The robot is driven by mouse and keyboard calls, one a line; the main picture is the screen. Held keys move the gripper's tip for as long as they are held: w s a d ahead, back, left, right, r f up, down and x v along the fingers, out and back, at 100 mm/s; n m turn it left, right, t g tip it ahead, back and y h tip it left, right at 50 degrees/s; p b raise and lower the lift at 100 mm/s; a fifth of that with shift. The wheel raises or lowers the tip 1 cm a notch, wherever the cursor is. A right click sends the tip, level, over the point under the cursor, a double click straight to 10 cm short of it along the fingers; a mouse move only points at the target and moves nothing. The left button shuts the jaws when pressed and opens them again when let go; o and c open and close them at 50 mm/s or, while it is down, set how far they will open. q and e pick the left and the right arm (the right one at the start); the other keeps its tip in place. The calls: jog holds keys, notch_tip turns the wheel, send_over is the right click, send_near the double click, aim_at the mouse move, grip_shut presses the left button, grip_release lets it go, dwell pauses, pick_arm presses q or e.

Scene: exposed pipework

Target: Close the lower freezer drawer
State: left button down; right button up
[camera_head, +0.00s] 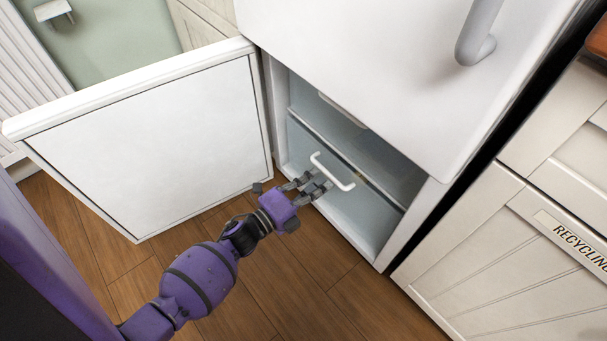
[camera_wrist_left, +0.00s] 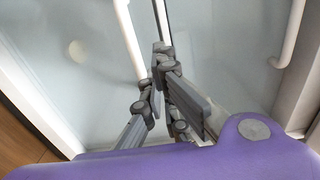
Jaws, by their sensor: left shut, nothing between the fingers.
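The lower freezer drawer (camera_head: 365,212) is a pale grey-blue, see-through front with a white bar handle (camera_head: 332,172), low inside the white freezer compartment. It sits within the side walls; how far out it stands is hard to tell. My left gripper (camera_head: 322,186) is at the drawer front, beside and just below the handle. Its fingers are shut with nothing between them. In the left wrist view the gripper (camera_wrist_left: 164,55) points at a pale panel, with a curved white handle (camera_wrist_left: 293,38) off to the right. Contact with the drawer cannot be told. My right gripper is not in view.
The freezer door (camera_head: 150,140) stands wide open to the left. The closed upper door (camera_head: 350,70) with a grey handle (camera_head: 478,38) hangs above the compartment. A cabinet labelled recycling (camera_head: 530,240) stands at right. The wooden floor (camera_head: 290,290) in front is clear.

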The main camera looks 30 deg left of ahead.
aim_at(341, 165)
pick_arm(q)
jog(key=b+x, duration=0.1)
jog(key=x, duration=0.3)
jog(key=shift+w+f, duration=0.1)
jog(key=shift+w, duration=0.05)
jog(key=shift+w+d, duration=0.2)
jog(key=shift+w, duration=0.3)
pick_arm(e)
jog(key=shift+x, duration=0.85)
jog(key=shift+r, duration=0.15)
pick_arm(q)
jog(key=shift+w, duration=0.15)
jog(key=shift+b+x, duration=0.45)
jog(key=shift+x, duration=0.65)
jog(key=shift+w+r, duration=0.1)
jog(key=shift+r, duration=0.1)
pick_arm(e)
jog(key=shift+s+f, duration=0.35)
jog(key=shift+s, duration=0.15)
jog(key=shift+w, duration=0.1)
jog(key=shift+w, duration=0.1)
